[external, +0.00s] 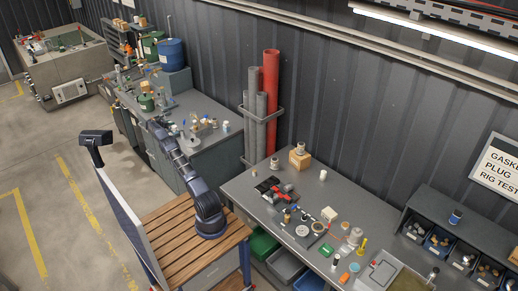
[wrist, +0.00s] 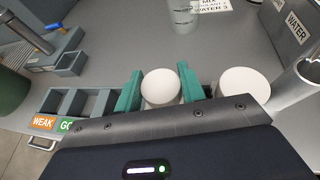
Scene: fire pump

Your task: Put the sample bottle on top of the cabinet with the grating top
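In the wrist view, a round white-topped bottle (wrist: 161,87) stands between the two teal fingers of my gripper (wrist: 160,88). The fingers flank it closely, one on each side; I cannot tell whether both press on it. Its lower body is hidden by its top and my gripper. A second, larger-looking white top (wrist: 245,82) is just to the right of the fingers. In the external view my arm reaches over the rear bench, with its gripper end (external: 156,124) low over the bench top and small. I cannot make out a cabinet with a grating top with certainty.
A compartment tray (wrist: 78,103) labelled WEAK is left of the fingers. A grey box marked WATER (wrist: 292,28) and a grey cylinder (wrist: 296,85) are at right. A grey container (wrist: 182,15) stands ahead. In the external view, a blue drum (external: 171,53) stands behind my arm.

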